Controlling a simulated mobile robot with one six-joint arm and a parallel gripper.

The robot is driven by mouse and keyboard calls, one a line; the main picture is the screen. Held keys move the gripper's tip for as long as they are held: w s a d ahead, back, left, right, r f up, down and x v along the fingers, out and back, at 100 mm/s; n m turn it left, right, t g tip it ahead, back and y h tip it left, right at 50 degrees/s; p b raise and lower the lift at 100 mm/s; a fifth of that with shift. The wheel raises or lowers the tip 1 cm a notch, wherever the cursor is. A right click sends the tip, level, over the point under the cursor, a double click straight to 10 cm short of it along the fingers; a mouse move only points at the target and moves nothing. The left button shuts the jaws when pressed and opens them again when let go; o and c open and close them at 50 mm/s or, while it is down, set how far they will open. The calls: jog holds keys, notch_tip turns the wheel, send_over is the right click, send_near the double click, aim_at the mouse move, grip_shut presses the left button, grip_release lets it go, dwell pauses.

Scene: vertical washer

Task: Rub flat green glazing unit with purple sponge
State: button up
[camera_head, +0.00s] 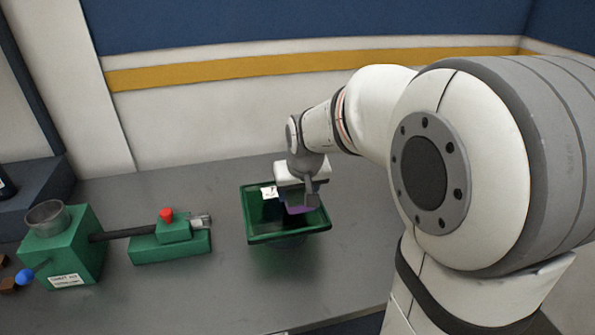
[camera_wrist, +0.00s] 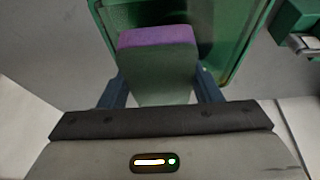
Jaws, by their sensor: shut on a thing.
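The flat green glazing unit (camera_head: 257,237) is a green framed panel on the grey bench, with a dark glossy inner face. It also shows in the wrist view (camera_wrist: 236,75), beyond the fingers. My gripper (camera_head: 298,200) is over the panel. In the wrist view my gripper (camera_wrist: 157,92) is shut on the purple sponge (camera_wrist: 157,37), which has a purple far end and a grey-green body.
A green machine (camera_head: 65,250) with a round grey cup and a blue knob stands at the left of the bench. A dark rod joins it to a green block (camera_head: 170,245) with a red button and a metal clamp. Bare grey bench (camera_head: 200,290) lies in front.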

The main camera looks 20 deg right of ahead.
jog(key=shift+r+p, duration=1.15)
jog(key=shift+r, duration=0.9)
